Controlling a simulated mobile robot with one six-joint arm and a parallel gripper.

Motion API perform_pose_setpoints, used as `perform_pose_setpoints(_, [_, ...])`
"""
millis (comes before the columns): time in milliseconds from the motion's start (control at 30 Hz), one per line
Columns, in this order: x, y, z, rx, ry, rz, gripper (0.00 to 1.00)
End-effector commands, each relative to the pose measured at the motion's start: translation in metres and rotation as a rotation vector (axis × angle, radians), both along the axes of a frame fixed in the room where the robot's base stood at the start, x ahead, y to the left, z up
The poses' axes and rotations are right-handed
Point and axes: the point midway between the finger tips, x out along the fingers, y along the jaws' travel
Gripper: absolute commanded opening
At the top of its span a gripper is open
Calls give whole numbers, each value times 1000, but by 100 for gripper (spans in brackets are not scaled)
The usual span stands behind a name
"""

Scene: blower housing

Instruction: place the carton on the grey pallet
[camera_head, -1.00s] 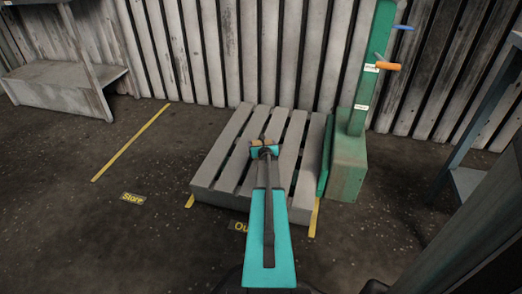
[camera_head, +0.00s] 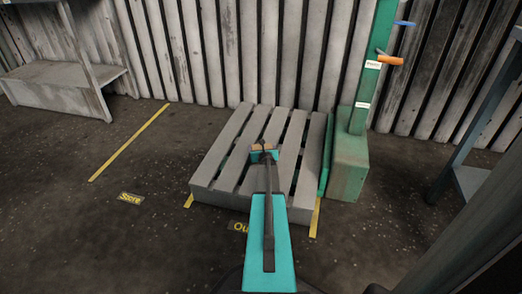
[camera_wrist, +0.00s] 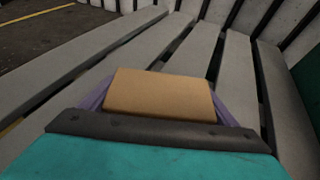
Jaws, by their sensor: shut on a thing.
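The carton (camera_wrist: 160,95) is a small plain brown box. In the wrist view it sits between the purple finger pads of my gripper (camera_wrist: 162,100), which is shut on it. In the head view my gripper (camera_head: 263,149) is over the middle of the grey pallet (camera_head: 225,190), with a little of the carton showing at its tip. The slatted pallet also fills the wrist view (camera_wrist: 195,55) beneath and beyond the carton. The carton's underside is hidden, so I cannot tell whether it touches the slats.
A green post (camera_head: 372,80) with a blue and an orange handle stands on a green block (camera_head: 347,168) at the pallet's right. A grey wall is behind. A bench (camera_head: 65,80) stands at far left. Floor at left is clear, with a yellow "Store" label (camera_head: 131,198).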

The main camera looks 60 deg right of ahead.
Motion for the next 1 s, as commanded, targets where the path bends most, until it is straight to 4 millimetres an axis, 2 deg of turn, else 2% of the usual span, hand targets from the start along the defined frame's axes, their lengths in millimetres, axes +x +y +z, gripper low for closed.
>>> perform_pose_setpoints(233, [0,0,-3,-1,-1,0,54])
perform_pose_setpoints(267, [0,0,-3,0,0,0,84])
perform_pose_setpoints(367, [0,0,-3,0,0,0,100])
perform_pose_setpoints(800, [0,0,2,0,0,0,100])
perform_pose_setpoints(1000, [-9,11,6,0,0,0,100])
